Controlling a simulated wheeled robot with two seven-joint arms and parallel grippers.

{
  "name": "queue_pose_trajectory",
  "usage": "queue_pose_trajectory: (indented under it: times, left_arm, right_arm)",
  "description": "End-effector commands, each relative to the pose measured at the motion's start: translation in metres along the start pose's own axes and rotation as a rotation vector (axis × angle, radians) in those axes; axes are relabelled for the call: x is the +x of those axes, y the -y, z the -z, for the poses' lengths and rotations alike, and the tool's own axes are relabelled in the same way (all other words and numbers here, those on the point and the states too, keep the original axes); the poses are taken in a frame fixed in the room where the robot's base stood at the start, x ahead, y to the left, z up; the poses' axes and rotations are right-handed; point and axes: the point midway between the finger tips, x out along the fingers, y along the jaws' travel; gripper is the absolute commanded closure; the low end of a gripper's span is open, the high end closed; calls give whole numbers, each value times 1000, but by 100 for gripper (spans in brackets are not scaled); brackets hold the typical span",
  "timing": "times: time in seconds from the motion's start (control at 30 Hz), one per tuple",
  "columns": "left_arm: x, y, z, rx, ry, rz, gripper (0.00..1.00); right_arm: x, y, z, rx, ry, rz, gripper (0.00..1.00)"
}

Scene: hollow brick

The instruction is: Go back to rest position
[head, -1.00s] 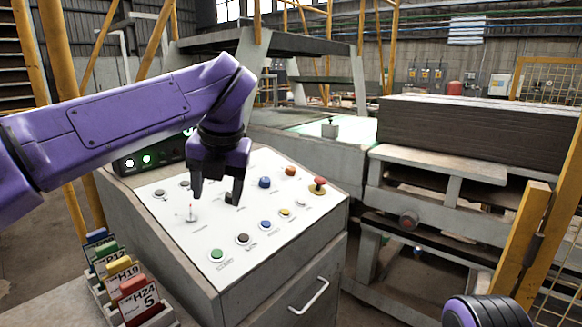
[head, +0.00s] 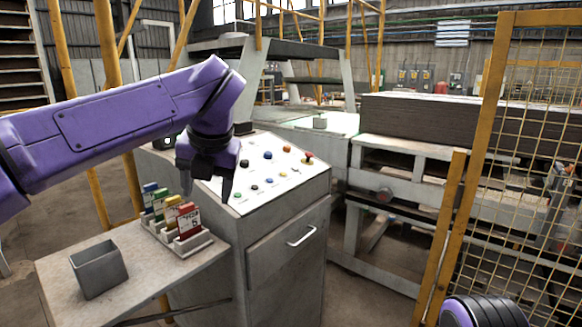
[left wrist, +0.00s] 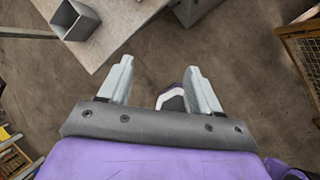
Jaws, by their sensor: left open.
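My left gripper (head: 205,192) hangs from the purple arm in front of the control panel's left edge, above and behind the card rack in the picture. Its two fingers are apart with nothing between them. In the left wrist view its fingers (left wrist: 156,85) are spread over the bare floor. The white panel (head: 262,196) with several coloured buttons tops a grey cabinet. Of my right arm, only a purple and black ribbed part (head: 484,312) shows at the bottom right. Its gripper is not in view.
A side table (head: 60,262) bears an open grey box (head: 99,270) and a rack (head: 190,247) of coloured tags. The box also shows in the left wrist view (left wrist: 73,20). A yellow mesh fence (head: 510,150) stands at right. Stacked grey slabs (head: 430,122) lie behind.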

Motion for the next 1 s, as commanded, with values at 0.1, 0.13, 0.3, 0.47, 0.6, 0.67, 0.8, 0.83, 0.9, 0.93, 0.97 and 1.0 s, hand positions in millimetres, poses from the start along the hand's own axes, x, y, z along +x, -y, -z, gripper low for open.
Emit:
queue_pose_trajectory:
  times: [0.1, 0.13, 0.3, 0.47, 0.6, 0.67, 0.8, 0.83, 0.9, 0.93, 0.97, 1.0]
  left_arm:
    - [8, -3, -14, 68, 93, -91, 37]
    - [11, -5, -16, 89, 115, -121, 37]
    - [42, -14, -30, 248, 226, -332, 37]
    - [93, -17, -34, 472, 285, -538, 37]
    - [153, -11, -23, 736, 304, -689, 37]
    - [184, -5, -12, 878, 306, -742, 37]
    - [270, 13, 37, 1276, 291, -805, 37]
    - [287, 16, 52, 1364, 287, -804, 37]
    - [325, 23, 89, 1552, 271, -782, 37]
    - [340, 26, 107, 1632, 264, -765, 37]
    - [354, 27, 125, 1706, 257, -745, 37]
    - [371, 29, 151, 1802, 245, -712, 37]
  right_arm:
    - [0, 1, 1, 1, -3, 2, 100]
    - [0, 1, 1, 1, -3, 2, 100]
    - [0, 1, 1, 1, -3, 2, 100]
    - [0, 1, 1, 1, -2, 1, 100]
    - [0, 1, 1, 1, -2, 1, 100]
    - [0, 1, 1, 1, -2, 1, 100]
    - [0, 1, 1, 1, -2, 1, 100]
    - [0, 1, 1, 1, -2, 1, 100]
    - [0, 1, 1, 1, -2, 1, 100]
    - [0, 1, 1, 1, -2, 1, 100]
    - [0, 1, 1, 1, -2, 1, 100]
    - [0, 1, 1, 1, -2, 1, 100]
